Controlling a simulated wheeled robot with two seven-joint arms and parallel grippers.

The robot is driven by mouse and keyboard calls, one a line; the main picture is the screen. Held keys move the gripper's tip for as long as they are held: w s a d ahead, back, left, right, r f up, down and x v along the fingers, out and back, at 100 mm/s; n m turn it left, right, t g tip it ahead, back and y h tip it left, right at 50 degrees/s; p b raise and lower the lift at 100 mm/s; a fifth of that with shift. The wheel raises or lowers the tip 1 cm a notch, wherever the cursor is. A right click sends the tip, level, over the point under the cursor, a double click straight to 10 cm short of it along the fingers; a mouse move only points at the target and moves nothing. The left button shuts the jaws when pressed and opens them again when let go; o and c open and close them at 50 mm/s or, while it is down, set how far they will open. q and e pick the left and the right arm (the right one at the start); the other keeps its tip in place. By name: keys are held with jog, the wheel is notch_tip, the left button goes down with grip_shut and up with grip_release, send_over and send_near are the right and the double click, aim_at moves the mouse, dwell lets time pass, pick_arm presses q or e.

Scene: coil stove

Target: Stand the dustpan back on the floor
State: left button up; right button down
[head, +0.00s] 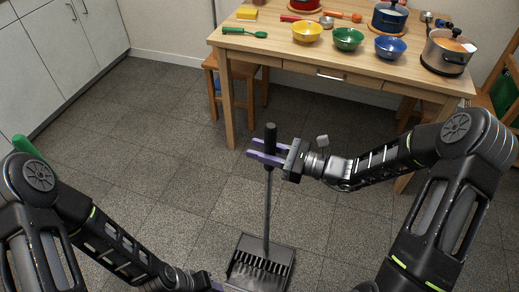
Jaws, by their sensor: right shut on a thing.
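The dustpan (239,281) is dark grey with a long upright handle and a row of teeth in its pan. It is upright at the bottom middle of the head view, and the pan's lower edge is cut off. I cannot tell whether the pan touches the floor (180,190).
A wooden table (280,70) stands behind the dustpan, with bowls, pots and utensils on it. Wooden chairs (212,82) stand at it. White cabinets (60,60) line the left wall. The tiled floor left of the dustpan is clear.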

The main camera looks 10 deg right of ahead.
jog(key=shift+r, duration=0.1)
jog(key=c, duration=1.1)
grip_release()
jog(key=v, duration=1.2)
